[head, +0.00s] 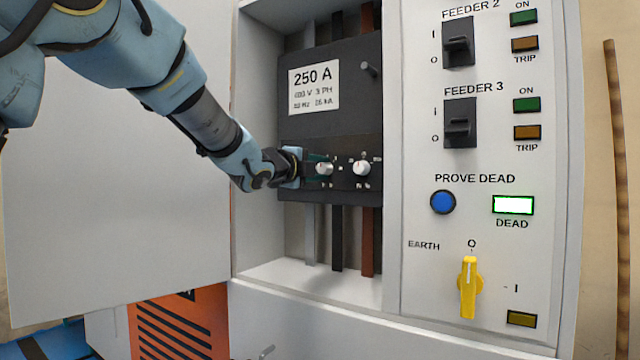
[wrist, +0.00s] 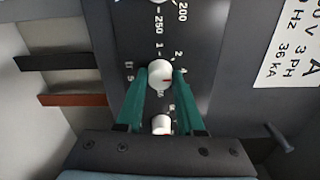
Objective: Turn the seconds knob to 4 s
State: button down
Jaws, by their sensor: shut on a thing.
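My gripper (wrist: 160,80) is shut on a white round knob (wrist: 160,72), the middle one of a row. One green finger is on each side of it. In the head view this knob (head: 325,169) is at my gripper's tip. No seconds label is legible.
Another knob (head: 362,168) is beside the held one. A third knob shows partly at the wrist view's top edge (wrist: 150,2), near 250 and 200. The dark breaker (head: 350,110) has a protruding peg (head: 369,68). Busbars (head: 337,235) run below. The switch panel (head: 420,300) stands at right.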

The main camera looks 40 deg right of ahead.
jog(key=shift+m+b, duration=0.45)
jog(key=shift+m, duration=0.05)
jog(key=c, duration=0.5)
grip_release()
jog(key=v, duration=1.1)
jog(key=shift+b, duration=0.4)
